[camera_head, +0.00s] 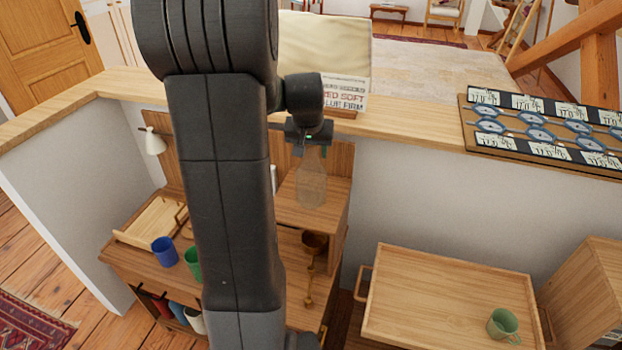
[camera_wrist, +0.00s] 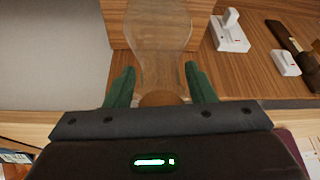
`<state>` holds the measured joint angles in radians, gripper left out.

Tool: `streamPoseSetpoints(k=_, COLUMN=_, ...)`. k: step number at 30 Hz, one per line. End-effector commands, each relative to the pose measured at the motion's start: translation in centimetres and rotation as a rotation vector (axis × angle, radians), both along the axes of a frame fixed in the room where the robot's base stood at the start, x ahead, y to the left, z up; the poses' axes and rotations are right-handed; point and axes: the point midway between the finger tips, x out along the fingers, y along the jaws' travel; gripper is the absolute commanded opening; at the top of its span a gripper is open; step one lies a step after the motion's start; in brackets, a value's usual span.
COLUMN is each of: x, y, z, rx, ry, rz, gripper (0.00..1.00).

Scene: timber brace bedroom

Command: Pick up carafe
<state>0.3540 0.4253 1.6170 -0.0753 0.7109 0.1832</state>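The carafe is a clear glass vessel (camera_head: 312,183) standing upright on a raised wooden shelf of the desk, right of my arm in the head view. In the wrist view its glass body (camera_wrist: 158,32) runs up the picture, and a round brown stopper (camera_wrist: 160,98) shows at its near end. My gripper (camera_head: 309,146) is directly above the carafe, pointing down. In the wrist view my gripper's (camera_wrist: 161,85) two green fingers stand on either side of the stopper and neck, with small gaps visible. The gripper is open and does not appear to press on the glass.
A blue cup (camera_head: 164,251) and a green cup (camera_head: 193,263) stand on the desk below. A wooden tray (camera_head: 430,300) holds a pale green mug (camera_head: 503,325). The wall's wooden ledge (camera_head: 420,133) runs behind, with a sign (camera_head: 343,95) and a patterned board (camera_head: 545,128).

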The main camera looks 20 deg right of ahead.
Motion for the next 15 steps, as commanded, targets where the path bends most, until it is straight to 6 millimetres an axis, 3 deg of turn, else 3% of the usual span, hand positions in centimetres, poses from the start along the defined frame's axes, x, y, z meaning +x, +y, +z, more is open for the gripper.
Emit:
streamPoseSetpoints(k=1, x=0.0, y=0.0, z=0.01, rx=0.0, ry=0.0, rz=0.0, gripper=0.39)
streamPoseSetpoints(k=7, x=0.01, y=0.0, z=0.04, rx=0.0, ry=0.0, rz=0.0, gripper=0.0)
streamPoseSetpoints(k=15, x=0.09, y=-0.03, z=0.22, rx=-0.002, ry=-0.003, rz=0.001, gripper=0.0)
